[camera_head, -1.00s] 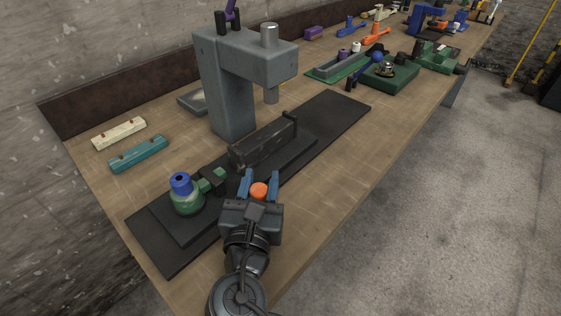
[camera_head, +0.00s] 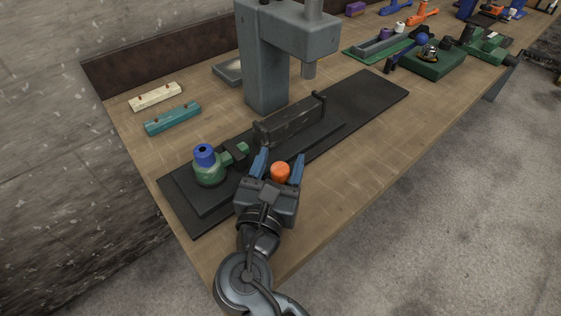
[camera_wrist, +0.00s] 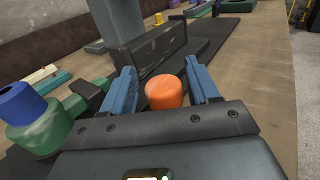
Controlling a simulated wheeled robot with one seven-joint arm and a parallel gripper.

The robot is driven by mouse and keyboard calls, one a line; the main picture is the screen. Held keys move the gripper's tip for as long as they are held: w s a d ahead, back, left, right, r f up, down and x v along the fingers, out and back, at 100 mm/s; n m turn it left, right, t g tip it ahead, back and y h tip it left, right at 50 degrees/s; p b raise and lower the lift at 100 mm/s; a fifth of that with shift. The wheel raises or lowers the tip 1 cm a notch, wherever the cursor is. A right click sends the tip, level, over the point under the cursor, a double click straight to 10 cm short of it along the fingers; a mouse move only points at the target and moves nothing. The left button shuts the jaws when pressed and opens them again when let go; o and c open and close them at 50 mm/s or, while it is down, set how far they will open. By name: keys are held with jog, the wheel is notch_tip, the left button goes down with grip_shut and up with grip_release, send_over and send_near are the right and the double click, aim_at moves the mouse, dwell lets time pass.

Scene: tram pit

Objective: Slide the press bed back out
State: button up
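The grey press (camera_head: 265,62) stands on the bench, its ram (camera_head: 308,70) pointing down. The dark press bed (camera_head: 325,135) lies on a longer black base plate (camera_head: 370,95) before the press column. A dark block with an upright end (camera_head: 290,120) sits on the bed. An orange knob (camera_head: 280,172) is between the blue fingers of my gripper (camera_head: 281,160), also seen in the wrist view (camera_wrist: 165,92). The fingers stand apart on either side of it, with a gap on the left; contact on the right is unclear. What the knob is attached to is hidden.
A green pot with a blue top (camera_head: 207,165) stands left of my gripper. A cream bar (camera_head: 155,96) and a teal bar (camera_head: 172,118) lie at the back left. Green fixtures (camera_head: 432,60) stand farther right. The bench front right is bare.

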jog(key=shift+s, duration=0.1)
jog(key=v, duration=0.7)
jog(key=shift+s+b, duration=0.25)
jog(key=shift+b, duration=0.15)
